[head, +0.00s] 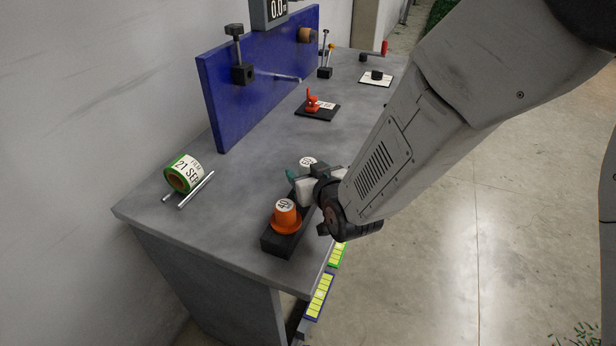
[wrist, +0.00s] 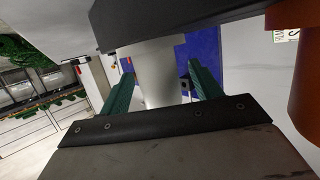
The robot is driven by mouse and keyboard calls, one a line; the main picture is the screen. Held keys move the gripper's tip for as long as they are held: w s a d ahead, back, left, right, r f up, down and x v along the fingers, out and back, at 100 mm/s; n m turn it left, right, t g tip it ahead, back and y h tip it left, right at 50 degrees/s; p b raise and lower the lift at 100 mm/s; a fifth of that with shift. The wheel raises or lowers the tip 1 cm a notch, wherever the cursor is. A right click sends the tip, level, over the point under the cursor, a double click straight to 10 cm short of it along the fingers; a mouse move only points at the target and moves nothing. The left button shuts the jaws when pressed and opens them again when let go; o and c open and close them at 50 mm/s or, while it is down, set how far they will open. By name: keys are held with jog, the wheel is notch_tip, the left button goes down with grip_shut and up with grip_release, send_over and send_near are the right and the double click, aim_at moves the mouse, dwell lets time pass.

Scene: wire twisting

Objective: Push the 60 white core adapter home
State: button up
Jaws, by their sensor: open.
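The white core adapter (head: 307,162) stands toward the far end of the black block (head: 270,240); its round top label shows, but I cannot read it surely. In the wrist view, the pale adapter body (wrist: 152,80) shows between the two green fingers of my gripper (wrist: 160,68), which are apart. The dark block (wrist: 190,22) crosses the top of that view. The picture does not show how deeply the adapter is seated.
An orange adapter marked 40 (head: 286,215) stands on the near end of the block, close to my gripper. A green-edged roll (head: 184,173) and metal rods (head: 196,190) lie to the left. A blue panel (head: 255,75) stands behind. The grey bench top (head: 240,185) is clear between.

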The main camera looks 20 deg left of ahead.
jog(key=c, duration=1.2)
